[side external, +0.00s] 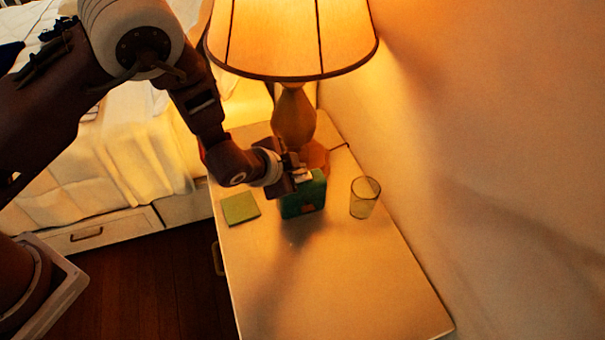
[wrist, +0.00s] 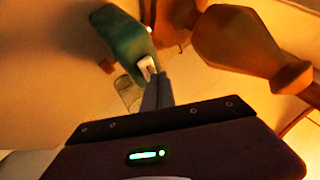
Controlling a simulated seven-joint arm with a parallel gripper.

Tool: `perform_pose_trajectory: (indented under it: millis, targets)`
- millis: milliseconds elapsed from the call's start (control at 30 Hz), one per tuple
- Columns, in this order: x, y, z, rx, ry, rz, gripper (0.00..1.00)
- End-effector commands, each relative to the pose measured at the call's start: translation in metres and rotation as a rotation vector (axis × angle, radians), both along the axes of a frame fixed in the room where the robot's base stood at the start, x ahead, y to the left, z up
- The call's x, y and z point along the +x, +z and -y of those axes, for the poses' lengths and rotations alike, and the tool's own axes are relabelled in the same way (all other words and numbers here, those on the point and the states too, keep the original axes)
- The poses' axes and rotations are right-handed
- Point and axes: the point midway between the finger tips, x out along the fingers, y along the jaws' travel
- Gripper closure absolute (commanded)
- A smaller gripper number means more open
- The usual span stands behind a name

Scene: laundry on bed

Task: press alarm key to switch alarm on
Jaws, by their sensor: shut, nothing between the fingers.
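A green box-shaped alarm clock (side external: 304,198) stands upright on the nightstand, and it also shows in the wrist view (wrist: 120,35). A small pale key (wrist: 147,66) sits at its edge in the wrist view. My gripper (side external: 300,177) is over the top of the clock and hides part of it. In the wrist view my gripper's fingers (wrist: 153,80) are shut together and empty, with their tips at the pale key. They look to be touching or very close to it; I cannot tell whether the key is pushed down.
A lit lamp (side external: 294,118) stands just behind the clock, close to my gripper. A clear glass (side external: 364,197) is to the right. A flat green pad (side external: 240,208) lies to the left. The front of the nightstand (side external: 340,290) is clear. A wall is at the right.

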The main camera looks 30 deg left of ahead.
Motion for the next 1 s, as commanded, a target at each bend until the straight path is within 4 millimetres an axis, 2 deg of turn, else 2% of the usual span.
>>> perform_pose_trajectory:
  millis: [133,533,1000]
  targets:
    - [0.001,0.006,0.000,-0.002,0.000,0.003,1.00]
    - [0.001,0.056,0.000,-0.001,0.001,0.002,1.00]
    - [0.000,0.060,0.000,-0.001,0.001,0.001,1.00]
